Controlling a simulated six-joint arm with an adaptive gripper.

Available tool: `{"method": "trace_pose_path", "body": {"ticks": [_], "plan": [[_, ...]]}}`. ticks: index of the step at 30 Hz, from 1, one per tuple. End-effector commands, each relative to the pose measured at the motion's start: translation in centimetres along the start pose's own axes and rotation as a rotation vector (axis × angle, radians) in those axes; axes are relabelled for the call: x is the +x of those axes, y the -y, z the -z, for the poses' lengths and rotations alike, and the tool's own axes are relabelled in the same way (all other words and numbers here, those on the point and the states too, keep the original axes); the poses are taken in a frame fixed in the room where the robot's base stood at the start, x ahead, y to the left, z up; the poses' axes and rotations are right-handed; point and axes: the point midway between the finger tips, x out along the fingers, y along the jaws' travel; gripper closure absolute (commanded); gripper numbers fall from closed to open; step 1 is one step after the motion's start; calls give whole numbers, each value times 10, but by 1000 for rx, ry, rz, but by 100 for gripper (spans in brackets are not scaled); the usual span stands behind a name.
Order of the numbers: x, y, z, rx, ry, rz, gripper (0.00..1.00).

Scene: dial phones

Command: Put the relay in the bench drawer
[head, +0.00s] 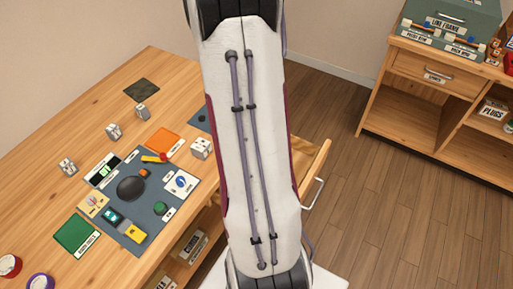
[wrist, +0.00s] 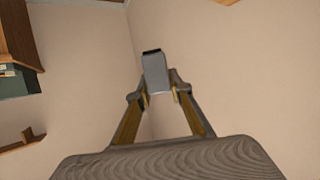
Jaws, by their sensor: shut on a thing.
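In the wrist view my gripper (wrist: 160,95) is shut on a small grey block (wrist: 156,72) with a dark end. I cannot tell for certain that it is the relay. Behind it is only plain wall, so the block is held up in the air. In the head view my gripper and the block are not seen. The bench drawer (head: 319,170), with a pale bar handle, stands pulled out at the right side of the wooden bench. My arm hides much of the drawer, and its inside shows only a little.
The bench (head: 110,84) carries a dark mat (head: 152,236) with phone parts, several printed cubes, an orange pad (head: 163,142) and a green pad (head: 77,236). A wooden cabinet (head: 403,108) with a shut drawer stands at the right. Floor between them is clear.

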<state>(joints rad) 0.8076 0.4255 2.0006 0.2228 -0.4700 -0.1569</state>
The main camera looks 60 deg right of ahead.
Motion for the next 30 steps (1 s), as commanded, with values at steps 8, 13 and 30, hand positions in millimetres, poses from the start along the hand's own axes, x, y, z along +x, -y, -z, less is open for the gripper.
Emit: {"method": "trace_pose_path", "body": {"ticks": [8, 13, 30], "plan": [[-21, -32, -21, 49, 2, -119, 100], [-42, -59, -42, 89, 2, -218, 100], [-142, -148, -126, 223, 2, -545, 100]]}}
